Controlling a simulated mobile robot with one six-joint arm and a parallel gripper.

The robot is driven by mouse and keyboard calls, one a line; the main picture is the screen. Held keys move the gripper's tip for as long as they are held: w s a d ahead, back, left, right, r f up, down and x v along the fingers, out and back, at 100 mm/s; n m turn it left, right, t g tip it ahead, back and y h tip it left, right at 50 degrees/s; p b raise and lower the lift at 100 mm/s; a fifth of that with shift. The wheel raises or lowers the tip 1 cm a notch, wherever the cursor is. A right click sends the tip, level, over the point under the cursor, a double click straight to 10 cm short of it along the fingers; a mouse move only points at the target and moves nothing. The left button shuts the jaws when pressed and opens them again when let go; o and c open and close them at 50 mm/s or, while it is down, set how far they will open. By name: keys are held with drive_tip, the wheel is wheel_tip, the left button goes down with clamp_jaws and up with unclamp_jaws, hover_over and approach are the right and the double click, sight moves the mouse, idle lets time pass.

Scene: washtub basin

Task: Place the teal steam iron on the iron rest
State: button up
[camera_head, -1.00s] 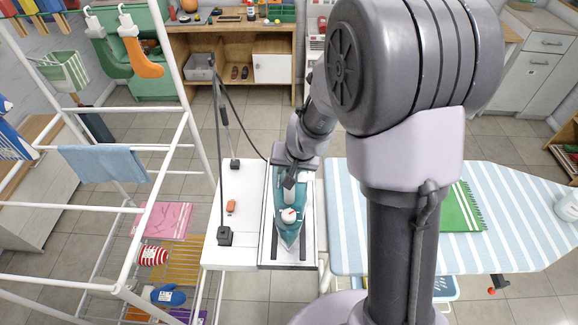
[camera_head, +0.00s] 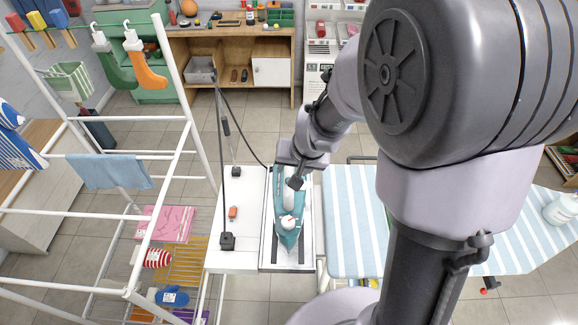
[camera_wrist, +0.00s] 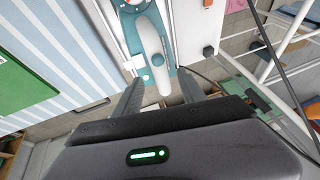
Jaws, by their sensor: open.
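The teal steam iron (camera_head: 287,232) lies on the iron rest (camera_head: 266,255), a pale framed plate with dark strips, its pointed end toward the bottom of the head view. Its pale handle and teal body also show in the wrist view (camera_wrist: 151,42). My gripper (camera_head: 296,183) is at the iron's rear end in the head view. In the wrist view my gripper (camera_wrist: 159,79) is open, with the rear of the handle showing between its spread fingertips. No finger visibly presses on the handle; the height gap cannot be judged.
A striped ironing board (camera_head: 350,215) stands to the right, a white drying rack (camera_head: 110,212) to the left. A cable on a thin stand (camera_head: 224,190) rises from the white stand top beside the rest. A small orange object (camera_head: 233,212) lies there.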

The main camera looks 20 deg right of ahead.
drive_tip(key=s+a+r+y, duration=0.1)
drive_tip(key=s+a+r, duration=0.3)
drive_tip(key=s+r, duration=0.7)
drive_tip(key=s+a+r, duration=0.1)
drive_tip(key=s+r, duration=0.5)
drive_tip(key=s, duration=0.3)
drive_tip(key=shift+s+a+r+t, duration=0.2)
drive_tip(key=shift+a+t, duration=0.1)
drive_tip(key=shift+t, duration=0.1)
